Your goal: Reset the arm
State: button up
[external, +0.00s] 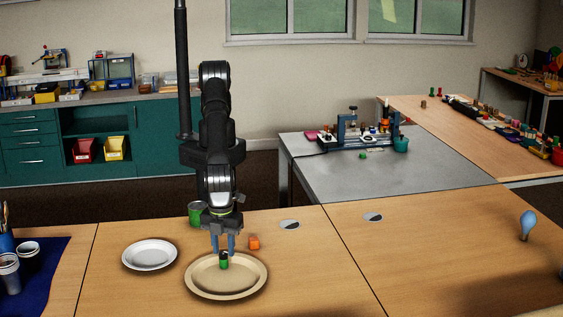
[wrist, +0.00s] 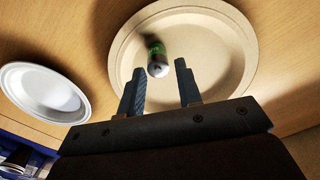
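My gripper (external: 223,245) points down over the tan oval plate (external: 208,289) on the wooden table. In the wrist view its two blue-grey fingers (wrist: 160,92) are spread apart with nothing between them. A small green can-like object with a pale end (external: 224,260) is on the plate. In the wrist view this green object (wrist: 156,58) sits just beyond the fingertips, apart from them. The tan plate fills much of the wrist view (wrist: 215,40).
A white plate (external: 149,254) lies left of the tan plate. An orange block (external: 253,242) and a green can (external: 196,214) stand behind it. Cups (external: 28,257) sit on a blue mat at far left. A blue bulb-shaped object (external: 526,224) stands at right. The table's middle right is mostly clear.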

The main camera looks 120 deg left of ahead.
aim_at(224, 253)
notch_tip(224, 253, down, 4)
jog(key=shift+r, duration=0.1)
notch_tip(224, 253, up, 4)
jog(key=shift+r, duration=0.15)
jog(key=s+d+r, duration=0.2)
jog(key=s+r, duration=0.5)
jog(key=s, duration=0.5)
jog(key=s+a+m, duration=0.3)
jog(key=s+a, duration=0.8)
jog(key=s, duration=0.2)
jog(key=w+f, duration=0.2)
jog(key=w, duration=0.1)
jog(key=w+a+f, duration=0.1)
jog(key=w+f, duration=0.1)
jog(key=w, duration=0.1)
jog(key=w+a+f, duration=0.1)
jog(key=w+f, duration=0.1)
jog(key=w, duration=0.1)
jog(key=shift+f, duration=0.4)
jog(key=shift+w+f, duration=0.25)
jog(key=shift+w, duration=0.15)
